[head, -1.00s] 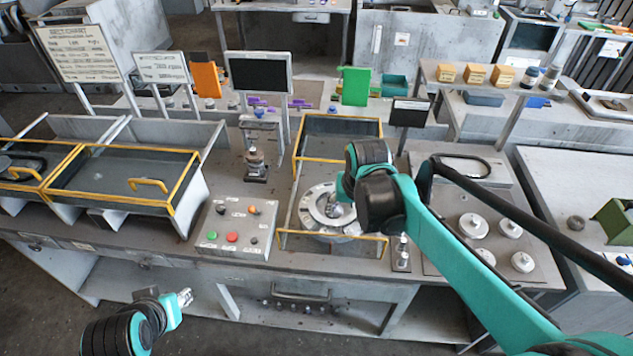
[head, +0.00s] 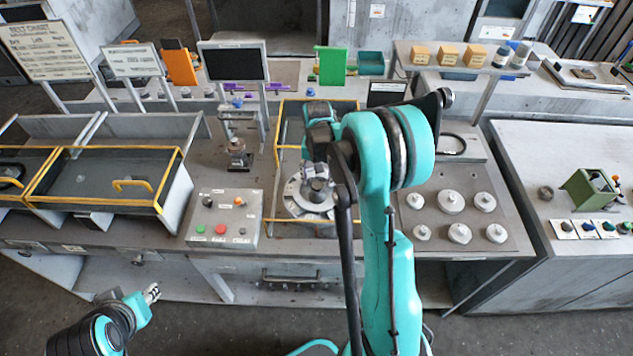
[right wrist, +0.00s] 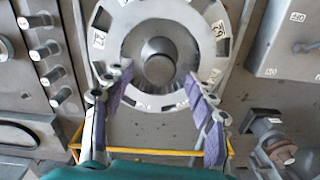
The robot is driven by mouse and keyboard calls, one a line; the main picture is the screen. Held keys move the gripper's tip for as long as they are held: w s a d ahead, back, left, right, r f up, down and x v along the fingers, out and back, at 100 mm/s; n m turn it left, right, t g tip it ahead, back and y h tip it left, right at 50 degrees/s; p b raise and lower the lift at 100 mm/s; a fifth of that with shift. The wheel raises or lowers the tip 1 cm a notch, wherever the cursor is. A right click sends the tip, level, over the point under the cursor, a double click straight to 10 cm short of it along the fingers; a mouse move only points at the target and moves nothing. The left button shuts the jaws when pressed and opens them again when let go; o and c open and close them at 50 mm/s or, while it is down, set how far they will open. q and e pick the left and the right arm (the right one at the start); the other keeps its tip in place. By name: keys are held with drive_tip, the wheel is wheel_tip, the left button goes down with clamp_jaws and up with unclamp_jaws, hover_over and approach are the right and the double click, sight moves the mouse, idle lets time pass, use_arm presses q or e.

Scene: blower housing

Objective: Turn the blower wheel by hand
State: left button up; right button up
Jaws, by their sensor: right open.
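The blower wheel (head: 293,205) is a round grey metal part lying flat within a yellow-railed frame on the bench. In the right wrist view the blower wheel (right wrist: 185,45) has a shiny dished centre, a round hub (right wrist: 160,70) and an outer ring with dark slots and small labels. My right gripper (head: 316,182) is over it, partly hiding it. In the right wrist view the right gripper (right wrist: 158,92) is open and empty, its purple-padded fingers spread on both sides below the hub. Contact cannot be told. My left gripper (head: 152,292) hangs low in front of the bench, away from the wheel.
A button panel (head: 222,218) stands left of the wheel, and a small clamp-like fixture (head: 238,150) behind it. A plate with several white knobs (head: 450,200) lies to the right. A yellow-railed tray (head: 100,185) is at left. The floor in front is clear.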

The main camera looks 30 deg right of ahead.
drive_tip(key=shift+f, duration=0.85)
clamp_jaws()
drive_tip(key=shift+n, duration=0.3)
